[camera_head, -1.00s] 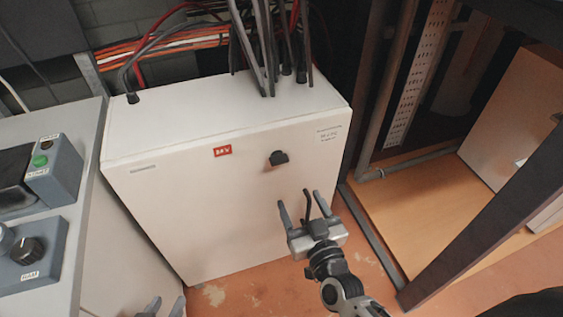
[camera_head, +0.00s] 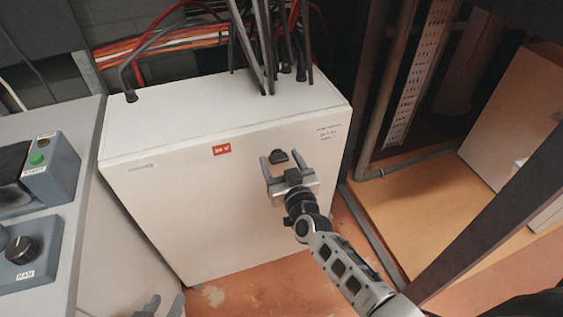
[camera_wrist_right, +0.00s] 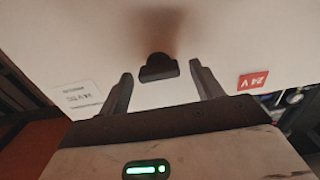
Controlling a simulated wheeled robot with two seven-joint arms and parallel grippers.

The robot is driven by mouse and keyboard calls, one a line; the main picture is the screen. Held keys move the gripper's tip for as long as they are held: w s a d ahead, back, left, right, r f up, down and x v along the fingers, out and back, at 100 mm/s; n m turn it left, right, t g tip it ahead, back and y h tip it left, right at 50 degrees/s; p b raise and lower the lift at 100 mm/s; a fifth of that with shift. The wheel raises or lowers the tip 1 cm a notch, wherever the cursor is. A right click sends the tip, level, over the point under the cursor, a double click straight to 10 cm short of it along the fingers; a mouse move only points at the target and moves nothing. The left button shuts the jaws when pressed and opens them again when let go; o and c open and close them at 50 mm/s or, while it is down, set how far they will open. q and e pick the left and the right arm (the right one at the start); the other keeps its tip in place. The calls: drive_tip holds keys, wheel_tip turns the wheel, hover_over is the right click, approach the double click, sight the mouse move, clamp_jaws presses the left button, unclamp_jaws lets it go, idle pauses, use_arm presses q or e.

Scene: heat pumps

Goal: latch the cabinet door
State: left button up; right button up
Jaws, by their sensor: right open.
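The white cabinet (camera_head: 195,215) stands on the floor with its door facing me, and the door looks flush with the body. A black latch knob (camera_head: 278,156) sits on the upper right part of the door. My right gripper (camera_head: 281,160) is open just in front of the knob. In the right wrist view the knob (camera_wrist_right: 159,68) lies just beyond and between the two fingertips (camera_wrist_right: 160,76), with clear space on both sides. I cannot tell whether they touch. My left gripper (camera_head: 162,306) shows only its fingertips at the bottom edge, spread apart and empty.
Several dark cables (camera_head: 270,50) rise from the cabinet top. A grey console (camera_head: 45,255) with a green button and a black knob stands at the left. A dark frame post (camera_head: 490,215) and a wooden panel (camera_head: 420,200) are at the right.

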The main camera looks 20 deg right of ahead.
drive_tip(key=c, duration=1)
use_arm(q)
drive_tip(key=shift+f, duration=0.1)
use_arm(e)
drive_tip(key=shift+m, duration=0.4)
drive_tip(key=m, duration=0.4)
drive_tip(key=shift+d+f+b, duration=0.1)
drive_tip(key=shift+b, duration=0.2)
drive_tip(key=m+b, duration=0.1)
drive_tip(key=m, duration=0.3)
drive_tip(key=shift+d+m, duration=0.1)
drive_tip(key=shift+m, duration=0.2)
drive_tip(key=m+b, duration=0.1)
drive_tip(key=m, duration=0.2)
drive_tip(key=shift+f+m, duration=0.1)
drive_tip(key=shift+m, duration=0.2)
drive_tip(key=shift+m+b, duration=0.3)
drive_tip(key=shift+m, duration=0.9)
use_arm(q)
drive_tip(key=shift+d+f+n+h+b, duration=0.3)
drive_tip(key=shift+f+b, duration=0.05)
drive_tip(key=shift+f, duration=0.35)
use_arm(e)
drive_tip(key=shift+f+m, duration=0.1)
drive_tip(key=shift+m, duration=1.1)
